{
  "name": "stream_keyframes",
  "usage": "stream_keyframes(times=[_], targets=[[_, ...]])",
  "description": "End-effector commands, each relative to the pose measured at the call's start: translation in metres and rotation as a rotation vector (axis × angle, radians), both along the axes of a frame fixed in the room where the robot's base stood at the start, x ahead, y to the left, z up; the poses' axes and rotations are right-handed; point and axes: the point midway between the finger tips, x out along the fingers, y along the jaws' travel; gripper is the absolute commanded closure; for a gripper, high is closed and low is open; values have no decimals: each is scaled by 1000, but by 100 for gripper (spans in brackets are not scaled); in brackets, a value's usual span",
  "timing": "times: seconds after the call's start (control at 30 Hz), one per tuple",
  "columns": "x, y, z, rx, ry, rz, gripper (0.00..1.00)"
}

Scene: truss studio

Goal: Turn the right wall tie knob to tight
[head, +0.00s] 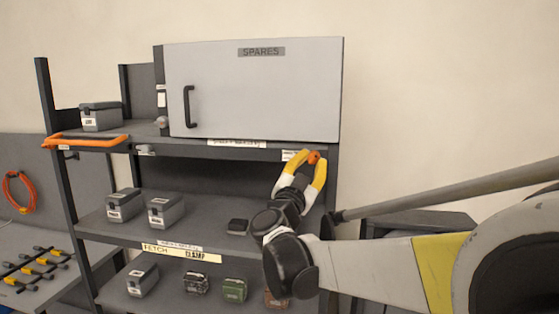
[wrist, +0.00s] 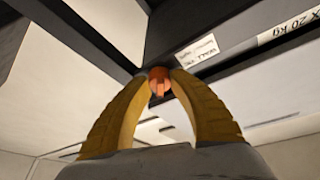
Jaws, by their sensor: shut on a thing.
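The right wall tie knob is a small orange knob (head: 313,156) under the right end of the shelf that carries the SPARES cabinet. In the wrist view the orange knob (wrist: 159,82) sits between my fingertips, beside a white label (wrist: 196,51) that seems to read wall tie. My gripper (head: 314,160) has yellow and white fingers and reaches up to the knob from below. It is shut on the knob, with a fingertip on each side. The knob's tight and loose marks cannot be read.
The grey SPARES cabinet (head: 255,90) stands above the knob, its door shut. An orange handle (head: 85,142) sticks out at the left. Open wall lies to the right.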

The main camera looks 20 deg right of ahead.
Motion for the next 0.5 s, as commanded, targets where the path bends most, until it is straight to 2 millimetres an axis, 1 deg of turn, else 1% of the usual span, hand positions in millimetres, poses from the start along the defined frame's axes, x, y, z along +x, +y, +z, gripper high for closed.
stream_keyframes(times=[0.03, 0.5], targets=[[1, 1, 3, 36, -24, 1, 100], [2, 2, 6, 403, -273, 2, 100]])
